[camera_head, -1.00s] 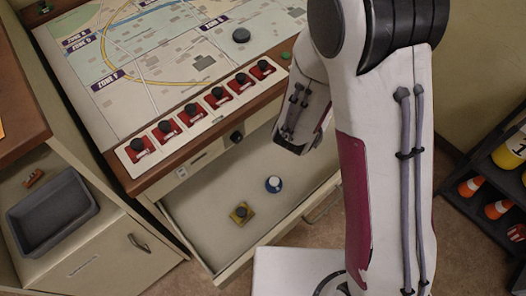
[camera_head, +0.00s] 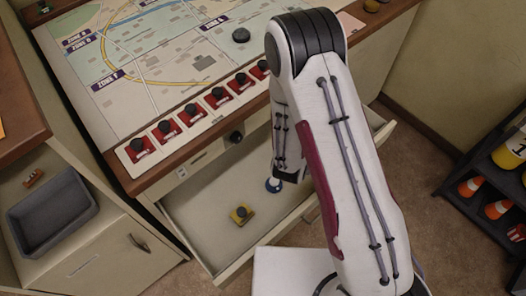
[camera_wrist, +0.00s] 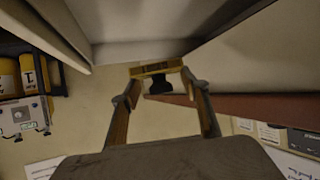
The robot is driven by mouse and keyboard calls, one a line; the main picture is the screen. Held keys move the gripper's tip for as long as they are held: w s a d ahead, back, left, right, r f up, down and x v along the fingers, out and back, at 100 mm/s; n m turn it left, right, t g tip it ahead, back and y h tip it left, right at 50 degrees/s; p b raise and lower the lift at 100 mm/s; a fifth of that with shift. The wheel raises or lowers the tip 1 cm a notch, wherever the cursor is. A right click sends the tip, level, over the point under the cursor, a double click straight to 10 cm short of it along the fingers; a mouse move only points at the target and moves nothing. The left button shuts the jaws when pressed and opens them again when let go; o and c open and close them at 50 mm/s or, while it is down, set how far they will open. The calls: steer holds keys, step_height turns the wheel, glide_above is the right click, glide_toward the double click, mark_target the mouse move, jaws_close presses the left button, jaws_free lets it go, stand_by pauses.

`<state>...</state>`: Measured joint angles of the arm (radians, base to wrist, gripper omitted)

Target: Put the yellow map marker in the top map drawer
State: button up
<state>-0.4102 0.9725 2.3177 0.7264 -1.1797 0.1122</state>
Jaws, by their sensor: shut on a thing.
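My gripper (camera_wrist: 158,80) is shut on a yellow block with a black knob (camera_wrist: 154,68), which looks like a yellow map marker. In the head view my arm hides the gripper and the held marker. An open pale drawer (camera_head: 200,218) juts out under the map console. Another yellow marker with a dark knob (camera_head: 241,214) lies on its floor. The wrist view shows pale drawer-like panels (camera_wrist: 135,22) close to the held marker.
The map console (camera_head: 150,50) has a row of red switches (camera_head: 166,131) along its front edge. A grey tray (camera_head: 50,210) sits on the left cabinet. A dark shelf (camera_head: 470,205) with cones stands at the right. The drawer's left part is clear.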

steer(key=shift+f, duration=2.95)
steer(key=shift+f, duration=2.95)
steer(key=shift+f, duration=2.05)
steer(key=shift+f, duration=0.15)
steer(key=o, duration=1.1)
steer(key=shift+r, duration=0.2)
